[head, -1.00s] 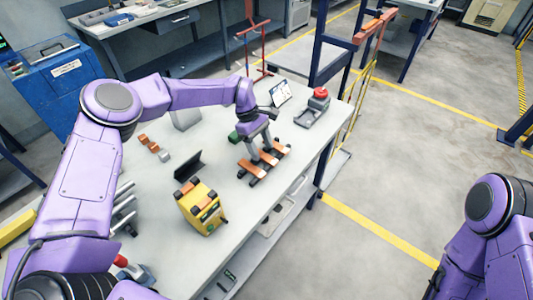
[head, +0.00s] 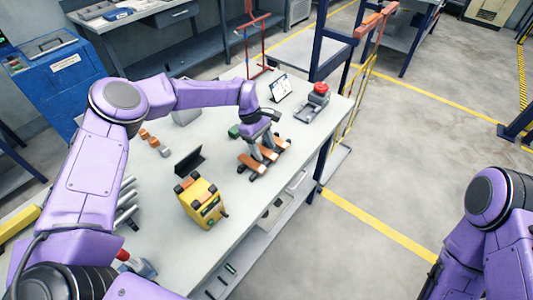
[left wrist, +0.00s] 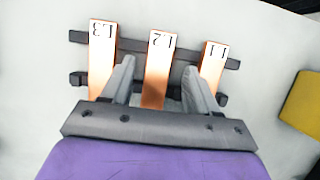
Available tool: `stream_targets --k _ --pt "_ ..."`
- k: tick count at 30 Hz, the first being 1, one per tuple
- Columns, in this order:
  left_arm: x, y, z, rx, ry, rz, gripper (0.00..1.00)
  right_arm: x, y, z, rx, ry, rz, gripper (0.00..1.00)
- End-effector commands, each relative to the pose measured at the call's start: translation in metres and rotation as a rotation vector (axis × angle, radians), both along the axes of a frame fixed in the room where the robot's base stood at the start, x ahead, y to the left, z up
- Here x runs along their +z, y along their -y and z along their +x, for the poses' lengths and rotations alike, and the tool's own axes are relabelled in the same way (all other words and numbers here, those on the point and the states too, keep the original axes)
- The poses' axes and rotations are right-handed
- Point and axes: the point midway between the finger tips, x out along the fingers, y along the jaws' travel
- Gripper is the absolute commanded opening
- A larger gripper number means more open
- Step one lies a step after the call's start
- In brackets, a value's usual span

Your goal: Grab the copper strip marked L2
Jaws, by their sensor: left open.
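Three copper strips lie across a dark rack (left wrist: 76,37) in the left wrist view. The strip marked L2 (left wrist: 159,65) is in the middle, L3 (left wrist: 102,55) is at the left and L1 (left wrist: 212,65) at the right. My left gripper (left wrist: 160,75) is open, with one finger on each side of the L2 strip. I cannot tell whether the fingers touch it. In the head view the left gripper (head: 263,154) points down at the rack (head: 258,176) on the table. The right gripper is out of view.
A yellow device (head: 202,204) stands on the table (head: 170,245) in front of the rack, near a black stand (head: 189,161). A red-topped unit (head: 318,95) and a small panel (head: 280,88) stand behind. Copper and grey blocks (head: 150,139) lie to the left.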

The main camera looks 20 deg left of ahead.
Motion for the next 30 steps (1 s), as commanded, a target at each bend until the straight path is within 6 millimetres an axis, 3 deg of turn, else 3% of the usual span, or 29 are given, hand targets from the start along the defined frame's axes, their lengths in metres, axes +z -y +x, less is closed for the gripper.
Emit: stream_targets --k 16,21,22,30 --pt "-0.0016 0.0001 0.0002 -0.001 0.002 0.0 0.6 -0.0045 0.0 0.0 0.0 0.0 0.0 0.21" --pt "-0.0017 0.0001 0.0001 -0.001 0.001 0.001 0.04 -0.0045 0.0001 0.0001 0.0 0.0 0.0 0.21" --pt "-0.0017 0.0001 0.0001 -0.001 0.001 0.001 0.0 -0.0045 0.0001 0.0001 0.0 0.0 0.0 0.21" --pt "-0.0008 0.0002 0.0001 -0.001 0.001 0.0 0.0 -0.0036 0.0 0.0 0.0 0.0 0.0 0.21"
